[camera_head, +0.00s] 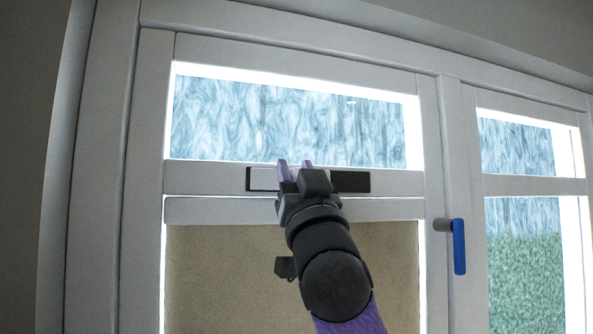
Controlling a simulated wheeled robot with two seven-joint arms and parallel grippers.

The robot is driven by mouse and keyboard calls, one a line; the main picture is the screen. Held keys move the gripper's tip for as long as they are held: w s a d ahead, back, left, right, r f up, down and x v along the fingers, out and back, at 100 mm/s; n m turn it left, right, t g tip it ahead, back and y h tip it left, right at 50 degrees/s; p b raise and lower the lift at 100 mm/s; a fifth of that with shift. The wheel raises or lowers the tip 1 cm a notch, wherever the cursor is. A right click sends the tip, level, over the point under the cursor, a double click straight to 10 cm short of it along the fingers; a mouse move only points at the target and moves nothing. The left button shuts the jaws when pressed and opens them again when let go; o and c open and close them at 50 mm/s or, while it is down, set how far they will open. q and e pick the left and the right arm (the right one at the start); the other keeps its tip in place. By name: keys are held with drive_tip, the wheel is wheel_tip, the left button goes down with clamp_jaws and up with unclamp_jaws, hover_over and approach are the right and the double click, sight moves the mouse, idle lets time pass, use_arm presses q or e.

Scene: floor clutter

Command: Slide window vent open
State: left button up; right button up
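The window vent is a small horizontal bar on the white rail between the upper and lower panes. Its black part (351,182) shows at the right. A pale, dark-edged panel (263,179) shows at the left. My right gripper (296,167) is in front of the vent and hides its middle. Its two purple fingers point up and stand a little apart. I see nothing held between them, and I cannot tell if they touch the vent. My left gripper is not in view.
A blue window handle (459,246) sticks out on the frame to the right of my arm. A beige panel (210,270) fills the lower left section. Patterned glass (290,120) is above the vent. The wall (28,130) is at the far left.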

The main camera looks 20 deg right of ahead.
clamp_jaws()
idle(1.1)
